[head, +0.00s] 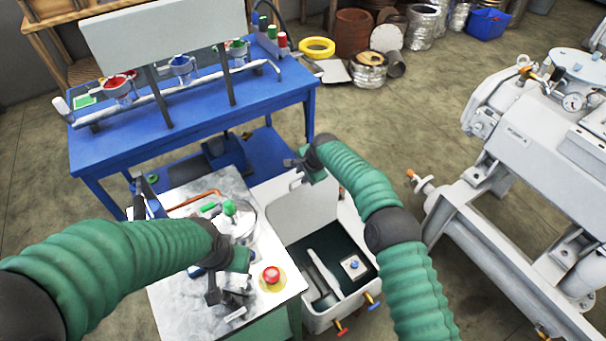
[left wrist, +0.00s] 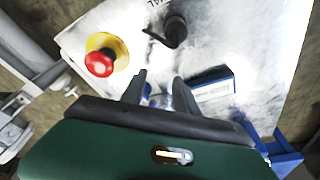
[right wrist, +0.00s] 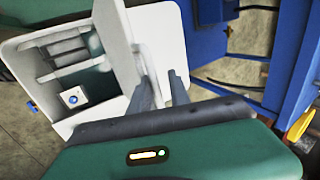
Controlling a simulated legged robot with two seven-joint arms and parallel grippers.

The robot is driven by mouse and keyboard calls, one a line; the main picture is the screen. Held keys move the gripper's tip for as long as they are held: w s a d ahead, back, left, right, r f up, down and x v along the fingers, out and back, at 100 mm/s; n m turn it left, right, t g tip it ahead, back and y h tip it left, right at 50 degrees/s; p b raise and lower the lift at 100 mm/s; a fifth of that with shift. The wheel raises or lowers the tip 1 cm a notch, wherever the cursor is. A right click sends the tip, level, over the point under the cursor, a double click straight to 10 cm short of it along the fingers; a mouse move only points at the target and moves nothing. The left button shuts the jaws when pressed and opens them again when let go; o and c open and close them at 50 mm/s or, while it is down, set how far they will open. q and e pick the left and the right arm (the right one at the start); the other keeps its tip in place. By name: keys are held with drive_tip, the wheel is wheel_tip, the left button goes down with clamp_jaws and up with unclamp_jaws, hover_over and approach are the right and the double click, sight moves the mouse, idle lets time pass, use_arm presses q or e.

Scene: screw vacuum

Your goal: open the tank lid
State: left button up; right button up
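The tank is a white box (head: 362,304) at the middle of the head view, with a dark interior and a small panel with a blue knob. Its white lid (head: 303,222) stands raised at the back of the open tank. It also shows in the right wrist view (right wrist: 160,28). My right gripper (head: 300,167) is at the lid's upper edge, near a small handle (head: 296,184). Its fingers (right wrist: 162,90) are apart, with nothing clearly held; contact with the lid cannot be told. My left gripper (head: 228,290) is open over the metal worktop, its fingers (left wrist: 161,88) apart.
A red emergency button (head: 271,274) sits on the worktop (head: 180,290), left of the tank. A blue workbench (head: 290,95) stands behind. A large grey machine (head: 530,140) stands at the right. Open floor (head: 440,90) lies between bench and machine.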

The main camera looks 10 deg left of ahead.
drive_tip(key=shift+s+f, duration=0.3)
drive_tip(key=shift+f, duration=0.1)
use_arm(q)
drive_tip(key=shift+w+r+p, duration=0.1)
drive_tip(key=shift+r+p, duration=0.55)
drive_tip(key=shift+p, duration=0.15)
use_arm(e)
drive_tip(key=v, duration=1.7)
drive_tip(key=shift+w+r, duration=0.2)
drive_tip(key=shift+r, duration=0.05)
